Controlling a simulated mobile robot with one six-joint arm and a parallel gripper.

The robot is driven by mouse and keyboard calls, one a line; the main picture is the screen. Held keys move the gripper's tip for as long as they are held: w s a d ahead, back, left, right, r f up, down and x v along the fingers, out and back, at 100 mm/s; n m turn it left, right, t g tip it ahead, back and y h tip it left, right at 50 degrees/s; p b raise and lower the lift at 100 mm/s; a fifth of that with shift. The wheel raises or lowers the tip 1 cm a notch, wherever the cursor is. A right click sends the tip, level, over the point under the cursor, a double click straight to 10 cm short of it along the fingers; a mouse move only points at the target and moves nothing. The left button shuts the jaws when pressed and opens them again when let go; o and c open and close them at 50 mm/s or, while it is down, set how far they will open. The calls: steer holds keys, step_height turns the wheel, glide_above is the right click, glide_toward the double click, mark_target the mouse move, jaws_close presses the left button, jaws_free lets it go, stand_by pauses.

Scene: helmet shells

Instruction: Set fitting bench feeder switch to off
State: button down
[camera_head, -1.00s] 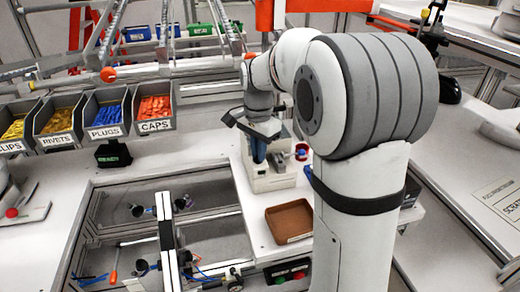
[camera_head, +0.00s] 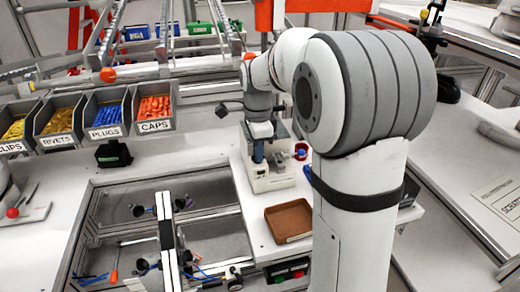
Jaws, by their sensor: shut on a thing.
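My gripper (camera_head: 258,153) points down at the small white bench unit (camera_head: 272,181), in front of its upper part. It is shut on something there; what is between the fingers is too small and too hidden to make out. I cannot pick out the feeder switch for certain, nor read its setting. A dark button box (camera_head: 287,271) with a red and a green button sits at the bench's front edge.
A brown tray (camera_head: 289,221) lies in front of the unit. Labelled bins stand at the back left, among them the caps bin (camera_head: 155,109). A framed recess (camera_head: 205,238) with fixtures and cables lies left of the tray. My arm hides much of the right side.

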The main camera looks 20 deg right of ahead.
stand_by(0.4)
steer(key=c, duration=1.8)
jaws_free()
step_height(320, 180, up, 8)
steer(key=shift+f, duration=0.1)
steer(key=shift+s, duration=0.1)
steer(key=s+f+n+t, duration=0.1)
steer(key=s+f+n, duration=0.1)
steer(key=s+n, duration=0.4)
steer(key=s+f+n+t, duration=0.1)
steer(key=s+f+n, duration=0.2)
steer(key=s+n, duration=0.3)
steer(key=s+f+n+t, duration=0.1)
steer(key=s+f+n, duration=0.2)
steer(key=s+n, duration=0.3)
steer(key=shift+s+f, duration=0.15)
steer(key=shift+s, duration=1)
steer(key=shift+s+f, duration=0.1)
steer(key=shift+s, duration=1.05)
